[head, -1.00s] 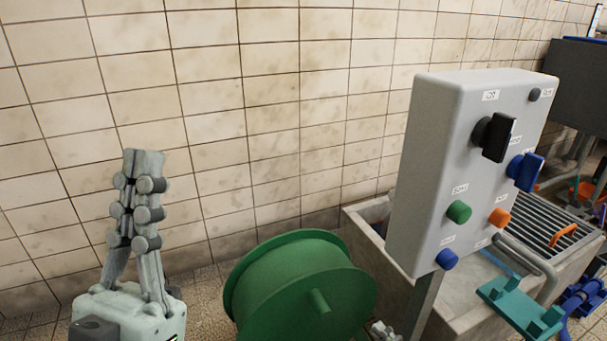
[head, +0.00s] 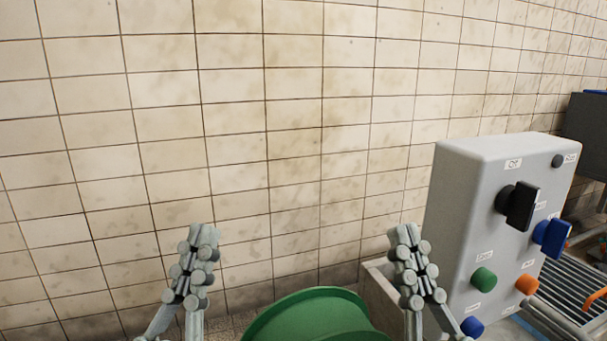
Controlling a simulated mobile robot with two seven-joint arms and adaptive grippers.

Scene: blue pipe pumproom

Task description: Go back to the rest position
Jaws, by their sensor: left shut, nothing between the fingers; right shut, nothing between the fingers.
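My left gripper (head: 196,262) stands upright at the lower left of the head view, its grey fingers together and nothing between them. My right gripper (head: 411,262) stands upright to its right, also shut and empty, in front of the left part of the stone basin. Both point up against the tiled wall. My wrists are cut off by the bottom edge.
A grey control box (head: 503,235) with knobs, buttons and a switch stands close to the right of my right gripper. A green drum (head: 312,318) lies low between the grippers. A stone basin (head: 380,287) with a grate (head: 567,287) is behind the box. The tiled wall (head: 290,130) fills the back.

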